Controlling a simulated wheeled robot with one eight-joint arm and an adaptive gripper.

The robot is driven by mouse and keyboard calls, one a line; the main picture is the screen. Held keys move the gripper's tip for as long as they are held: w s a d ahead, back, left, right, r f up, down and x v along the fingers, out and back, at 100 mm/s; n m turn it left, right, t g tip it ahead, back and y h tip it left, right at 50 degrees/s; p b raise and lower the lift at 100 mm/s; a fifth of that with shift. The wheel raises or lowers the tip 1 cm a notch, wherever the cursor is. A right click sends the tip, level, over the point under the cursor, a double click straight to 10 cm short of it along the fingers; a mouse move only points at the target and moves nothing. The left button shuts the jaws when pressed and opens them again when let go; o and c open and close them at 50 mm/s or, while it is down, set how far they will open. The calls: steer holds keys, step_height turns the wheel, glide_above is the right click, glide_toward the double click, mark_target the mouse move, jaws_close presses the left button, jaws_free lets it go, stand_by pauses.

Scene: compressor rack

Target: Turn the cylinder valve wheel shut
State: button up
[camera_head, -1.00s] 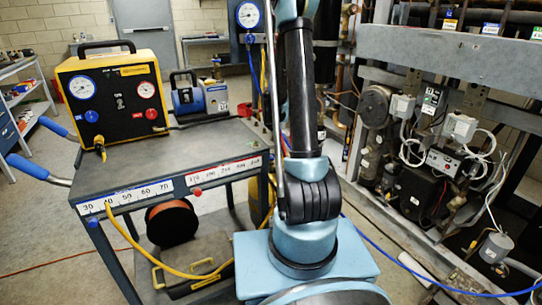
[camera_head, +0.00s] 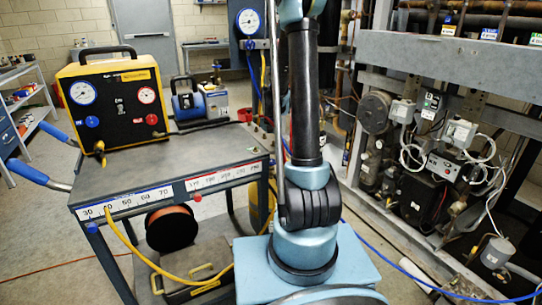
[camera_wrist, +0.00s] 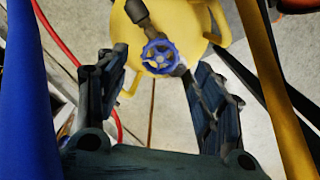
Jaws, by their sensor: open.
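The cylinder valve wheel (camera_wrist: 160,56) is a small blue handwheel with spokes, seen in the wrist view at upper middle. It sits over the top of a yellow cylinder (camera_wrist: 190,18), with a dark fitting running up-left from it. My gripper (camera_wrist: 160,85) is open, with one dark finger on each side of the wheel in the picture. The fingers appear apart from the wheel; the depth between them is hard to judge. In the head view my arm hides the gripper and the wheel. Part of the yellow cylinder (camera_head: 261,200) shows beside the cart.
A blue hose (camera_wrist: 25,90) and a yellow hose (camera_wrist: 270,90) run close along the wrist view's sides. A red hose (camera_wrist: 68,50) passes at left. The cart (camera_head: 150,165) carries a yellow gauge unit (camera_head: 118,100). The compressor rack (camera_head: 450,60) stands at right.

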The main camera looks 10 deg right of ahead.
steer(key=shift+r, duration=0.45)
steer(key=shift+c, duration=0.3)
steer(key=shift+r, duration=0.25)
steer(key=shift+c, duration=0.3)
steer(key=shift+n, duration=0.8)
step_height(320, 180, down, 6)
steer(key=shift+f, duration=0.25)
steer(key=n, duration=0.7)
steer(key=shift+r, duration=0.1)
steer(key=n, duration=0.6)
